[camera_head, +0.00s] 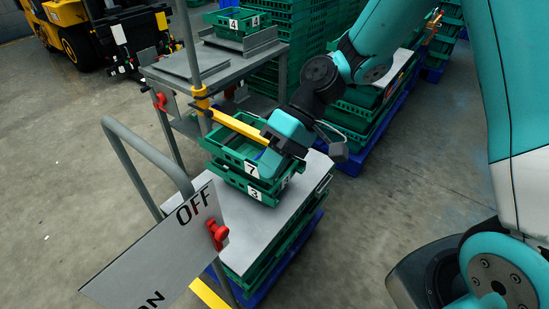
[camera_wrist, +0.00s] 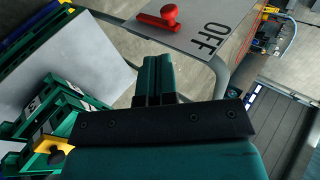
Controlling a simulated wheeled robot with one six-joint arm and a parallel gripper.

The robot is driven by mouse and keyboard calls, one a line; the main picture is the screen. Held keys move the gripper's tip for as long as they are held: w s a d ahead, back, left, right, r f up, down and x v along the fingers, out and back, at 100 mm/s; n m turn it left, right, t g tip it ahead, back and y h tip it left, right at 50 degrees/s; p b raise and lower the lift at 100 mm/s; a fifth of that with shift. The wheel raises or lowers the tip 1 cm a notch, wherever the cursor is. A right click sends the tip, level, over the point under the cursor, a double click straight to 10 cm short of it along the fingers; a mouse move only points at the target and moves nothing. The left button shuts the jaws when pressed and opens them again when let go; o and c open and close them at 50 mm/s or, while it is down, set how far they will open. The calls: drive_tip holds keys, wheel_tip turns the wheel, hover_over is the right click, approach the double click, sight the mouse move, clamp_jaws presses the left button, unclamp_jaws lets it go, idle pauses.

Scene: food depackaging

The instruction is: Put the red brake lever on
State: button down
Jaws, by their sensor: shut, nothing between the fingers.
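The red brake lever (camera_head: 217,235) is mounted on a grey plate (camera_head: 165,252) marked OFF at its upper end and ON at its lower end. The lever sits close to the OFF lettering. In the wrist view the red lever (camera_wrist: 160,17) shows at the top, beyond my fingertips and apart from them. My gripper (camera_head: 268,162) is over the green crates, to the right of and above the plate in the head view. In the wrist view my gripper (camera_wrist: 157,60) has its fingers together, with nothing held.
Stacked green crates (camera_head: 250,189) numbered 7 and 3 stand on a grey cart top (camera_head: 225,228), beneath my gripper. A bent grey rail (camera_head: 140,145) rises behind the plate. A yellow bar (camera_head: 238,126) runs close to my gripper. Open floor lies left.

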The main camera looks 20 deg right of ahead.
drive_tip(key=shift+w+d+r, duration=0.15)
drive_tip(key=shift+d+r, duration=0.25)
drive_tip(key=shift+r, duration=0.1)
drive_tip(key=shift+f, duration=0.1)
drive_tip(key=shift+m+y, duration=0.3)
drive_tip(key=shift+y, duration=0.3)
drive_tip(key=f, duration=0.1)
drive_tip(key=w+d+f+b, duration=0.1)
drive_tip(key=d+f, duration=0.1)
drive_tip(key=f, duration=0.1)
drive_tip(key=shift+w+d+b, duration=0.25)
drive_tip(key=shift+w+b, duration=0.05)
drive_tip(key=shift+b, duration=0.1)
drive_tip(key=p, duration=0.1)
approach(221, 240)
wheel_tip(221, 240, down, 5)
drive_tip(key=a, duration=0.2)
drive_tip(key=shift+s+a+f, duration=0.1)
drive_tip(key=shift+a, duration=0.5)
